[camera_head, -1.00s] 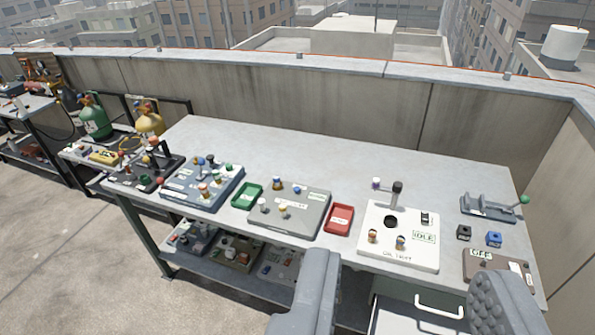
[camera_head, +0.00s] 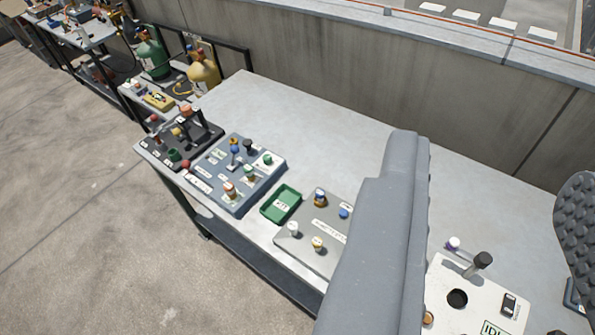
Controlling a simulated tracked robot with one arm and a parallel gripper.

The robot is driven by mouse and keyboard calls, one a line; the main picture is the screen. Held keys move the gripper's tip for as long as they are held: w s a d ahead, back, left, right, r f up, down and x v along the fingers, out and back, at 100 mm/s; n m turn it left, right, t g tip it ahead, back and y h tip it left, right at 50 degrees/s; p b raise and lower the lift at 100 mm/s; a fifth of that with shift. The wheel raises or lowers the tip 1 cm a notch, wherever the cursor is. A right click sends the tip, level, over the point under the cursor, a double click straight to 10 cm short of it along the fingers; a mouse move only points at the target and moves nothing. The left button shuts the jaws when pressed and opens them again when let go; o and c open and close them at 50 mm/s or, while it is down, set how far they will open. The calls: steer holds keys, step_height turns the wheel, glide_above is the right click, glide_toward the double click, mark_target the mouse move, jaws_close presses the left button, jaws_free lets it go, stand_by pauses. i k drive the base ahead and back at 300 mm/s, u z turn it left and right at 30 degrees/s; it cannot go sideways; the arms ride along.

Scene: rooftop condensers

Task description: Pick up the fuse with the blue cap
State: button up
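A blue-capped piece (camera_head: 343,212) stands on a grey board (camera_head: 300,250) on the workbench, close to the left finger's edge in the picture. Another blue-topped piece (camera_head: 234,150) stands on a blue-grey board (camera_head: 215,190) further left. I cannot tell which of them is the fuse. My gripper (camera_head: 490,165) is open, with its two grey fingers wide apart and nothing between them. It is over the right part of the bench. The left finger hides the right part of the grey board.
A green tray (camera_head: 269,212) lies between the two boards. A black board (camera_head: 160,155) stands at the bench's left end. A white panel (camera_head: 440,290) with an upright lever is at lower right. A concrete parapet (camera_head: 330,100) runs behind. The bench's back strip is clear.

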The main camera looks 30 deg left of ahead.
mark_target(320, 193)
steer(key=u, duration=0.65)
steer(key=i, duration=1.1)
steer(key=u, duration=0.75)
steer(key=k, duration=0.7)
steer(key=u, duration=0.15)
steer(key=i, duration=0.75)
steer(key=z, duration=0.05)
